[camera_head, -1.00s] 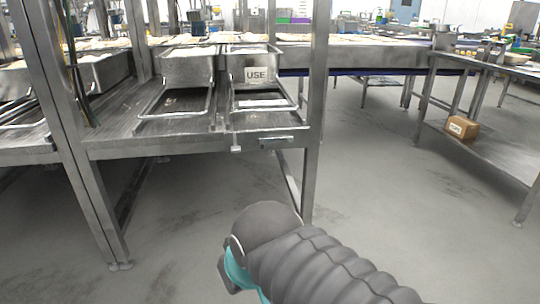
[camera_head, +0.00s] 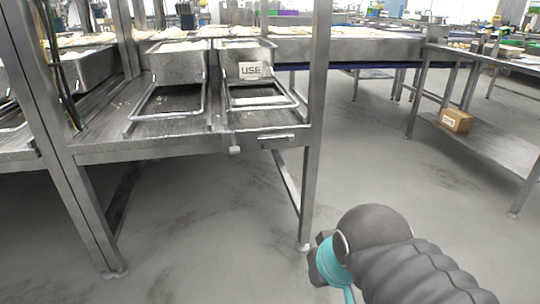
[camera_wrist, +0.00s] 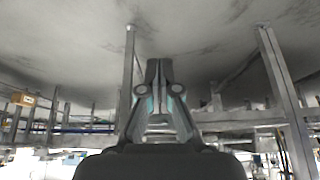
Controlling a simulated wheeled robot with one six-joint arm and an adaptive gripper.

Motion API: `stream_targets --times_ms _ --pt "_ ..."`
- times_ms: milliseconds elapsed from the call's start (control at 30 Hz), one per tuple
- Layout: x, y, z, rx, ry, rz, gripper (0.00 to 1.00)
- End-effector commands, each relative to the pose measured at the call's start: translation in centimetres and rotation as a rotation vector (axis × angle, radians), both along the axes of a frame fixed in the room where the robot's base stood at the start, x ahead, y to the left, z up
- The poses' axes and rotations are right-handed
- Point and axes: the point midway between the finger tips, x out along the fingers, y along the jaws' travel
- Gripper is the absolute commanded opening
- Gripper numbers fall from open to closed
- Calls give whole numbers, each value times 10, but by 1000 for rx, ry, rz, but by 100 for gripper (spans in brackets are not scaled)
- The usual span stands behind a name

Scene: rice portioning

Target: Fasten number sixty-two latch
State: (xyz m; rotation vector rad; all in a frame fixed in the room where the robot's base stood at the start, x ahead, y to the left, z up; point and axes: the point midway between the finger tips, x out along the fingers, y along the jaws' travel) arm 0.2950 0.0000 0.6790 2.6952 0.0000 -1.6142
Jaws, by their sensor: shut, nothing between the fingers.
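No number sixty-two is readable in either view. A small latch-like metal fitting (camera_head: 276,137) is on the front edge of the steel table (camera_head: 170,148) in the head view, but I cannot tell whether it is the latch named. My gripper (camera_wrist: 159,64) is shut and empty in the wrist view, with bare floor beyond its tips. In the head view my arm, in a grey ribbed sleeve, is at the lower right, apart from the table.
Two open chutes with wire frames sit on the table, below metal bins; one bin carries a "USE" sign (camera_head: 252,70). A table post (camera_head: 316,120) stands between my arm and the chutes. A cardboard box (camera_head: 455,120) sits on a low shelf at right. The grey floor is clear.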

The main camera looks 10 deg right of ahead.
Motion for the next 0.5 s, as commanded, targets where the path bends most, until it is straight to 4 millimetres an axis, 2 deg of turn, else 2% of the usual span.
stream_targets --times_ms 133,267,367,500 --pt "5 0 -1 -10 -8 20 0" --pt "32 4 -2 -65 -60 127 0" --pt "70 6 -4 -156 -136 276 0" --pt "134 11 -8 -343 -269 516 0"
